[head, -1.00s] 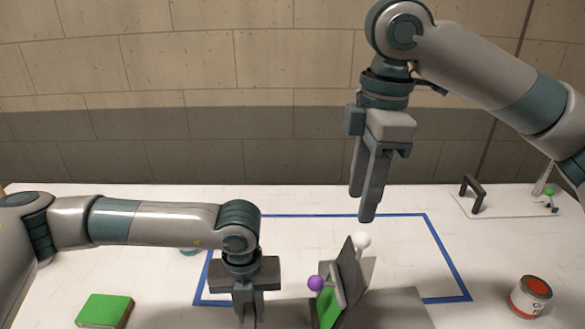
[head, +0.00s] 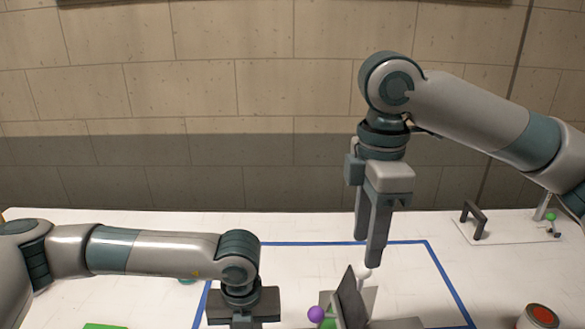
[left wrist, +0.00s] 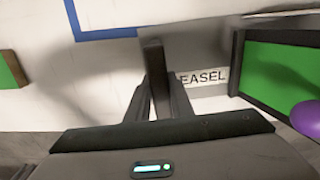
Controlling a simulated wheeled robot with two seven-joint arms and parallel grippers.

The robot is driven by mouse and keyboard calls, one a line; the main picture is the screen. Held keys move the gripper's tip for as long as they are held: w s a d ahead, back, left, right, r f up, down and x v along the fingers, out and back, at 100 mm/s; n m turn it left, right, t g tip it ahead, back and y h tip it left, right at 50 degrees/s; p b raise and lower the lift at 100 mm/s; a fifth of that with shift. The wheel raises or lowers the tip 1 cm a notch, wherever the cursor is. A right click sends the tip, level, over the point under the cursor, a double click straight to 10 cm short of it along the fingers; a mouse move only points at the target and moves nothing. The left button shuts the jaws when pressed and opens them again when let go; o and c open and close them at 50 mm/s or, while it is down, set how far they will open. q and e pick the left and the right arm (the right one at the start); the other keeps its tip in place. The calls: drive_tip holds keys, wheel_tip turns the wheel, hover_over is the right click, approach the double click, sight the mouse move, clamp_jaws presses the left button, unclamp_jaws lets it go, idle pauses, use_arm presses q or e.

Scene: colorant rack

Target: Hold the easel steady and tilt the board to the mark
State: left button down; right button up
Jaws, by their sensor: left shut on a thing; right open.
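The easel stands at the bottom of the head view, with its dark tilted board (head: 350,302), a green face and a purple ball (head: 316,314). A white ball (head: 364,273) shows behind the board, partly covered by a finger of my right gripper (head: 368,252). The right gripper is open, pointing down just above the board; I cannot tell whether it touches the ball. In the left wrist view, my left gripper (left wrist: 157,105) is shut on a dark upright bar (left wrist: 154,62) beside the "EASEL" label (left wrist: 203,77). The green board panel (left wrist: 283,72) lies to the right. The mark cannot be made out.
A blue outline (head: 432,270) is on the white table around the easel. A paint can (head: 539,317) with a red top stands at the right. A green-topped block (head: 104,326) is at the lower left. A dark handle (head: 473,219) stands on a plate at the back right.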

sight(364, 271)
drive_tip(key=shift+f, duration=3.85)
clamp_jaws()
drive_tip(key=shift+d, duration=0.2)
drive_tip(key=shift+w+d+f, duration=0.1)
drive_tip(key=shift+d+f, duration=0.1)
drive_tip(key=shift+d, duration=0.65)
drive_tip(key=shift+d+f, duration=0.1)
drive_tip(key=shift+d, duration=0.1)
drive_tip(key=shift+d+f, duration=0.25)
drive_tip(key=shift+d, duration=0.5)
drive_tip(key=shift+w+d+f, duration=0.1)
drive_tip(key=shift+d, duration=0.05)
